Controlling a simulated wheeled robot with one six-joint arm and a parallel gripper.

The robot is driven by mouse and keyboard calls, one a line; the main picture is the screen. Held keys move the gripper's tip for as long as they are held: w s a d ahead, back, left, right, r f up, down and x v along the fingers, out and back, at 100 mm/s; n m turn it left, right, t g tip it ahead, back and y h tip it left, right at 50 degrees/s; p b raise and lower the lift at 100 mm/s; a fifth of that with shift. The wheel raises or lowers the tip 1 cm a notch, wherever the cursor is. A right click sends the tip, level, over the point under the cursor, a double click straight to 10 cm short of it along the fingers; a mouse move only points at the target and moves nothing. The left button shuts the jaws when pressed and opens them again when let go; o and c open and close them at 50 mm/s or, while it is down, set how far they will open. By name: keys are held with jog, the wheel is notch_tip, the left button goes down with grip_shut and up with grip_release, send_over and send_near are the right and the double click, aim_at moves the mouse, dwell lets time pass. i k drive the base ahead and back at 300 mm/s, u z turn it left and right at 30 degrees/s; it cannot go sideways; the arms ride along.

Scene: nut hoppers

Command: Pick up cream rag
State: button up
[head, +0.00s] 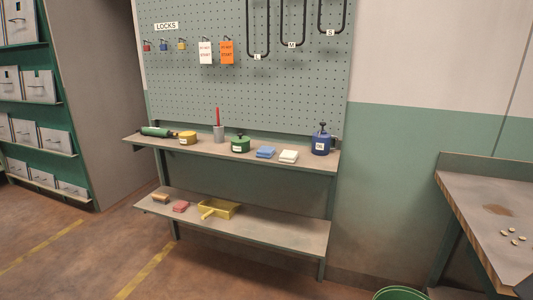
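The cream rag (289,156) lies folded on the upper shelf of the bench (315,162) below the pegboard. A folded blue rag (265,152) lies just left of it, and a blue can with a dark top (321,141) stands to its right. The rag's top and front face are in plain sight.
A green can (240,144), grey cup (218,133) and yellow tin (187,138) share the upper shelf. A yellow dustpan (220,209) and red rag (181,207) lie below. A worktable (490,215) and green bucket (400,293) stand right. Floor before the bench is clear.

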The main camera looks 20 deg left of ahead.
aim_at(286, 155)
jog(key=u, duration=0.8)
jog(key=i, duration=2.25)
jog(key=z, duration=0.2)
